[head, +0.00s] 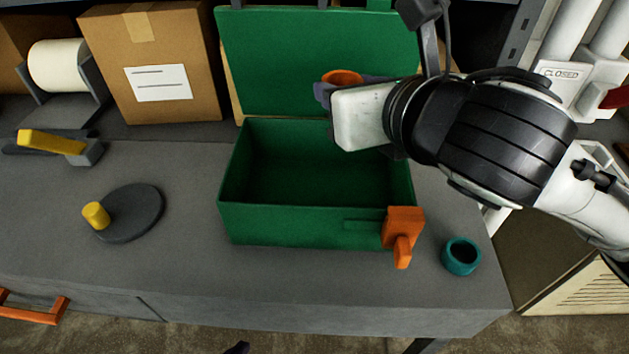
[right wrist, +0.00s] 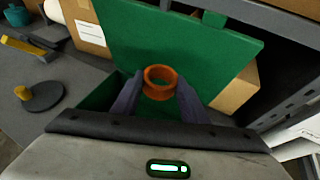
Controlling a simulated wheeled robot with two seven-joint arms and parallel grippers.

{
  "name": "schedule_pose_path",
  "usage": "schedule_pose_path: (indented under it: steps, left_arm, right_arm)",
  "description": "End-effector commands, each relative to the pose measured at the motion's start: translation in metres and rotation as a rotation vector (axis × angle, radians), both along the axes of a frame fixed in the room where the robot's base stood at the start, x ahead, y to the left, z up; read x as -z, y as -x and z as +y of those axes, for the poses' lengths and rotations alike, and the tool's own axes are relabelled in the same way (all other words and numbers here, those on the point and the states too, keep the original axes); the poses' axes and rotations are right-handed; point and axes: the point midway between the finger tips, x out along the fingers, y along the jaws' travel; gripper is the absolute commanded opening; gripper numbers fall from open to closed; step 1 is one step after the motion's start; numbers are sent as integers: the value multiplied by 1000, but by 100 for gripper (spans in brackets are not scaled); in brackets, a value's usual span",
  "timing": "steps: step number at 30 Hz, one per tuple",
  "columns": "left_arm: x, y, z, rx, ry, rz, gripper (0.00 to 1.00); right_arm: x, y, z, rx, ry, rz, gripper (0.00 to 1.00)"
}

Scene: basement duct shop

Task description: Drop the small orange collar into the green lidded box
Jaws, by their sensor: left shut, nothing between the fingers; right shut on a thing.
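The small orange collar (head: 342,77) is held between the dark fingers of my right gripper (head: 328,90), which is shut on it. In the right wrist view the collar (right wrist: 160,71) is a ring, open side up, between both fingertips (right wrist: 158,90). The green lidded box (head: 300,225) stands on the bench with its lid (head: 290,60) raised at the back. The gripper and collar are above the box's back right part, in front of the lid. The box floor in sight is empty; my right arm hides its back right corner. A dark tip of my left gripper (head: 237,348) shows at the bottom edge, shut and empty.
An orange latch (head: 402,232) hangs on the box's front right. A teal ring (head: 461,256) stands right of the box. A dark disc with a yellow knob (head: 130,213) and a yellow-handled tool (head: 52,143) lie left. A cardboard box (head: 155,60) stands behind.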

Motion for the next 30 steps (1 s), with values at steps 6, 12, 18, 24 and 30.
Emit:
schedule_pose_path:
  steps: [6, 12, 18, 24, 30]
  left_arm:
    - [-1, 0, 0, 0, 0, 0, 0]
    - [2, -1, 0, 0, 1, -3, 0]
    - [30, -6, -1, 0, 1, -13, 0]
    - [41, -8, -1, 0, 0, -15, 0]
    - [39, -7, -1, 1, 1, -14, 0]
  right_arm:
    - [2, 4, 14, -28, -1, 3, 18]
    - [23, 4, 13, -27, -1, 4, 18]
    - [50, 4, 13, -26, -2, 0, 18]
    - [57, 3, 13, -27, -2, 0, 18]
    - [56, 3, 13, -27, -2, 0, 18]
